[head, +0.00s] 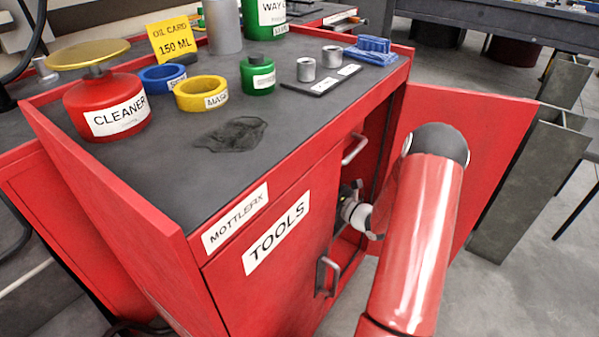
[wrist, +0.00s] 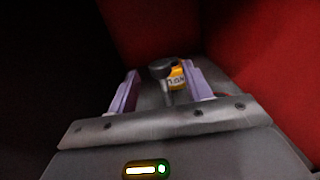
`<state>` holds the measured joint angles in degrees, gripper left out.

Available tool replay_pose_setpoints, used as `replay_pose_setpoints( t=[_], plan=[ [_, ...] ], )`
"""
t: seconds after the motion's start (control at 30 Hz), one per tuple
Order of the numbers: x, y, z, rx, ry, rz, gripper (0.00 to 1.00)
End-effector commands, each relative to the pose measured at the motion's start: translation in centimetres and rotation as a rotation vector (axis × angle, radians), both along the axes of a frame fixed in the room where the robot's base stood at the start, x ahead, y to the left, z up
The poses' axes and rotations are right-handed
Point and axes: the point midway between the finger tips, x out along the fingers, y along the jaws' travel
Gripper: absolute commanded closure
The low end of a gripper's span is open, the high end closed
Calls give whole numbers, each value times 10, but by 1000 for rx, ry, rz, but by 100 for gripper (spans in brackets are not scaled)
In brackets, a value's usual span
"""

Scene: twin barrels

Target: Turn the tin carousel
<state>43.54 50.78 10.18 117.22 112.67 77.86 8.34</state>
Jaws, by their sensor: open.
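The tin carousel shows only in part in the wrist view, inside the dark cabinet. I see a grey round knob (wrist: 161,66) on a short post and a small orange tin (wrist: 177,77) with a white label just behind and right of it. My gripper (wrist: 159,78) is open, its two pale purple fingers spread either side of the knob. I cannot tell whether a finger touches the knob. In the head view my wrist (head: 355,212) reaches into the opening of the red cabinet (head: 262,275), and the fingers and carousel are hidden there.
An open red door (head: 462,165) stands right of my arm. The closed TOOLS door has a handle (head: 327,276) near my wrist. Red walls (wrist: 235,45) rise close beside the gripper. A CLEANER can (head: 108,105), tape rolls and bottles stand on the cabinet top.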

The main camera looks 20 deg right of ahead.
Motion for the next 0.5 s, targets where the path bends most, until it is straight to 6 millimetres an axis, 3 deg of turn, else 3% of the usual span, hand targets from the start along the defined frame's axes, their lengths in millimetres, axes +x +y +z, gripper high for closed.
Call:
replay_pose_setpoints(
  t=[0.3,0.5],
  plan=[
    [45,25,0,0,-1,3,50],
    [59,32,0,-1,0,0,50]
  ],
)
